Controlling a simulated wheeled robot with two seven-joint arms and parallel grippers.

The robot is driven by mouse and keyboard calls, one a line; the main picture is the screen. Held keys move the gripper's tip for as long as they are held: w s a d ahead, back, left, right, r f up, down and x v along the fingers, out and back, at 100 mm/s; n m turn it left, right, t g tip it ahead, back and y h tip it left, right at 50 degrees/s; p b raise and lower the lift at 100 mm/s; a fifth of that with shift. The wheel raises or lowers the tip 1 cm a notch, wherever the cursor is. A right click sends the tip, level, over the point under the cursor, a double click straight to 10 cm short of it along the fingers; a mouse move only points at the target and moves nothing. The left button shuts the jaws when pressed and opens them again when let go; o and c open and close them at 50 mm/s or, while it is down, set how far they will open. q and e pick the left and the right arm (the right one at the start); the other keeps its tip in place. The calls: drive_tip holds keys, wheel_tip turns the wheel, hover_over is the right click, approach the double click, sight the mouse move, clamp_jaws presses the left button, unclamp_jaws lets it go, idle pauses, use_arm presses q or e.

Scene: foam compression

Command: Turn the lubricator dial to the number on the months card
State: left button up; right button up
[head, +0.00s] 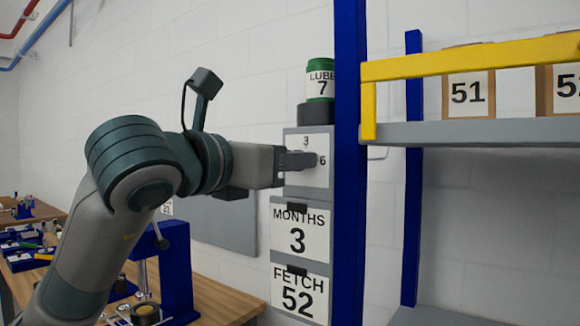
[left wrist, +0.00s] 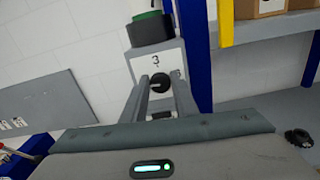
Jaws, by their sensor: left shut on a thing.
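The lubricator's white dial plate (head: 318,176) shows a 3 at the top and a 6 at the right; other marks are hidden by my gripper. My left gripper (head: 308,160) reaches it from the left and is shut on the dial. In the left wrist view the dark round dial (left wrist: 160,83) sits between my left gripper's fingers (left wrist: 159,88), under the 3. A small pale mark shows on the dial, but I cannot tell surely where it points. The months card (head: 298,236) below reads 3. My right gripper is not in view.
A green-topped lube canister (head: 320,80) marked 7 stands above the dial. A fetch card (head: 300,294) reads 52. A blue post (head: 349,220) stands close right of the dial, with a shelf (head: 420,134) of numbered boxes beyond. A wooden bench (head: 215,300) is lower left.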

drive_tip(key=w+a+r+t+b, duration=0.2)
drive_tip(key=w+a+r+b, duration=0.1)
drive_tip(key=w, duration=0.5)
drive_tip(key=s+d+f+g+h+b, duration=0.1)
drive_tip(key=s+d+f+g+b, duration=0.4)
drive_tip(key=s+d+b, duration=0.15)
use_arm(q)
drive_tip(key=shift+d+f+m+b, duration=0.1)
drive_tip(key=shift+m+b, duration=0.8)
drive_tip(key=shift+m, duration=3.3)
drive_tip(key=shift+f+m+b, duration=0.1)
drive_tip(key=shift+m+b, duration=0.75)
drive_tip(key=shift+m, duration=3.35)
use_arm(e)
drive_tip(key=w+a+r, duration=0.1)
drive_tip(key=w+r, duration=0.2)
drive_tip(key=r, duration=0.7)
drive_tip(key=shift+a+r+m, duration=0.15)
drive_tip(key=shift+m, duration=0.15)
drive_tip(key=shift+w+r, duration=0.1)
use_arm(q)
drive_tip(key=o, duration=1)
drive_tip(key=shift+s, duration=0.15)
